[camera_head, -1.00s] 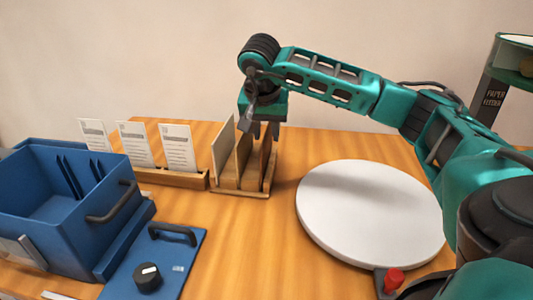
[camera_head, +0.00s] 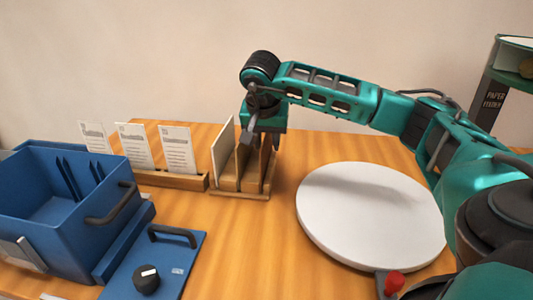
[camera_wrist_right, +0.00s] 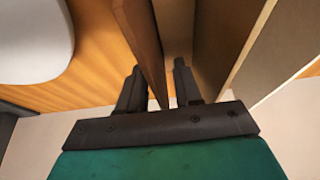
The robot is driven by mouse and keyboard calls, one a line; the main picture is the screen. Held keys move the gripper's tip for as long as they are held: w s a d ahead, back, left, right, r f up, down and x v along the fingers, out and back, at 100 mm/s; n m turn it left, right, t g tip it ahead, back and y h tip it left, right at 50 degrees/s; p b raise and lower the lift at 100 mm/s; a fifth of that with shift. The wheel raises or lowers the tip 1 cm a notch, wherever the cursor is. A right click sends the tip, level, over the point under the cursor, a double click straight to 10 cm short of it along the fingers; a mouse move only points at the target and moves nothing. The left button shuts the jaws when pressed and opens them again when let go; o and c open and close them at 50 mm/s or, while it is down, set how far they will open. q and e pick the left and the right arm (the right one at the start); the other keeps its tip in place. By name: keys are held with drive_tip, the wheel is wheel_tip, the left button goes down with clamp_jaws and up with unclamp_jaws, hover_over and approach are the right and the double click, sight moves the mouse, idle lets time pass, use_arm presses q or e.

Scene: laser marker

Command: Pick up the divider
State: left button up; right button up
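The divider is probably the dark brown wooden panel (camera_head: 266,166) standing upright at the right end of a small wooden rack (camera_head: 240,194). In the right wrist view the brown panel (camera_wrist_right: 146,40) runs between the two fingers. My right gripper (camera_head: 264,142) is over the rack with its fingers pointing down. In the wrist view the right gripper (camera_wrist_right: 158,85) is open, one finger on each side of the panel's edge, with a gap visible. The panel's top is partly hidden by the gripper in the head view. My left gripper is not in view.
Lighter panels (camera_head: 223,150) stand in the rack close beside the gripper. A card holder (camera_head: 175,179) with white cards is to the left. A blue box (camera_head: 60,210) and a blue panel with a knob (camera_head: 147,279) are at left. A white round plate (camera_head: 370,215) is at right.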

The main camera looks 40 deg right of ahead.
drive_tip(key=shift+c, duration=0.5)
clamp_jaws()
drive_tip(key=shift+r, duration=0.15)
